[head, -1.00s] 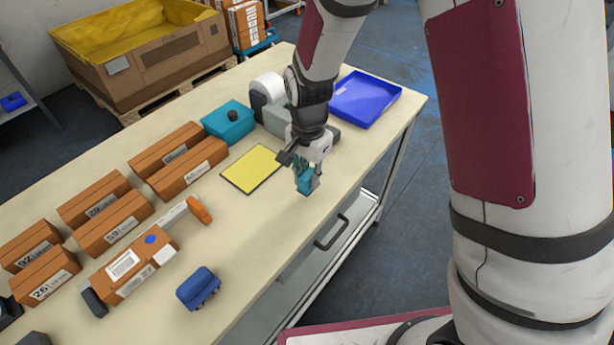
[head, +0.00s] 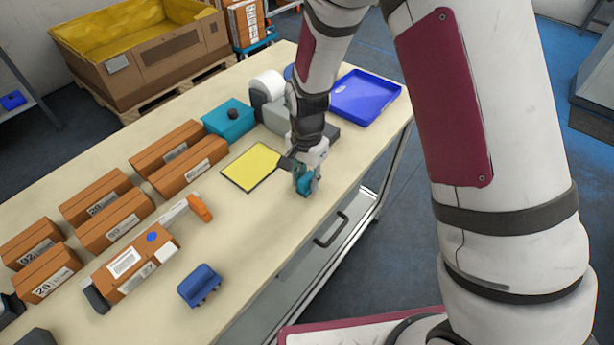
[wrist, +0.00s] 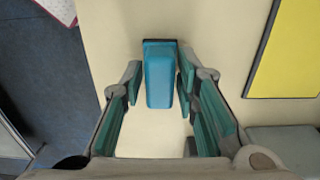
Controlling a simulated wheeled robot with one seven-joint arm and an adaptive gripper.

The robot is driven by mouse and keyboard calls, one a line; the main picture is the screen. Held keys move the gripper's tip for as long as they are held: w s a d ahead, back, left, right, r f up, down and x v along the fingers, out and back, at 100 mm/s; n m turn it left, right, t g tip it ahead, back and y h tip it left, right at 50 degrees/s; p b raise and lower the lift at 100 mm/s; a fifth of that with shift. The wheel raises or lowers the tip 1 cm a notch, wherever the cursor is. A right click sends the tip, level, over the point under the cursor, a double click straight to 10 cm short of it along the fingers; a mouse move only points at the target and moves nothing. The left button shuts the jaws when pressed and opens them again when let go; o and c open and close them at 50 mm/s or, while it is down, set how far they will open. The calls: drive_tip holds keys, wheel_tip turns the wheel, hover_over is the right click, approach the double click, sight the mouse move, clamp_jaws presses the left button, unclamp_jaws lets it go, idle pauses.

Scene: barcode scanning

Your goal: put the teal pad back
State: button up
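The teal pad (wrist: 160,82), a small teal block with a dark edge at its far end, is on the table between my fingers in the wrist view. In the head view it shows partly at my fingertips (head: 304,186), largely hidden by them. My gripper (wrist: 160,78) is open around it. The right fingertip is very close to the pad's side or touching; a narrow gap shows at the left fingertip. The fingers have teal inner faces too.
A yellow mat (head: 252,167) lies just left of my gripper. A teal box with a black knob (head: 228,122), a grey device with a white roll (head: 268,86) and a blue tray (head: 364,97) are behind. Orange boxes (head: 114,220) and a dark blue block (head: 199,286) lie leftward. The table's edge is close at right.

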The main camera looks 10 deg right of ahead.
drive_tip(key=shift+r, duration=0.1)
wheel_tip(320, 180, up, 12)
drive_tip(key=f, duration=0.1)
wheel_tip(320, 180, up, 8)
drive_tip(key=n+t, duration=0.1)
drive_tip(key=n, duration=0.1)
hover_over(307, 177)
drive_tip(key=s+d, duration=0.3)
drive_tip(key=d, duration=0.1)
drive_tip(key=s+d+r+n+t, duration=0.2)
drive_tip(key=s+d+r, duration=0.3)
drive_tip(key=s, duration=0.4)
drive_tip(key=s+d+r+n+t, duration=0.2)
drive_tip(key=s+d+r+n, duration=0.2)
drive_tip(key=s, duration=0.5)
drive_tip(key=shift+s+d+r+n+b, duration=0.15)
drive_tip(key=shift+d+r+n+b, duration=0.3)
drive_tip(key=shift+r, duration=0.9)
drive_tip(key=shift+a, duration=0.1)
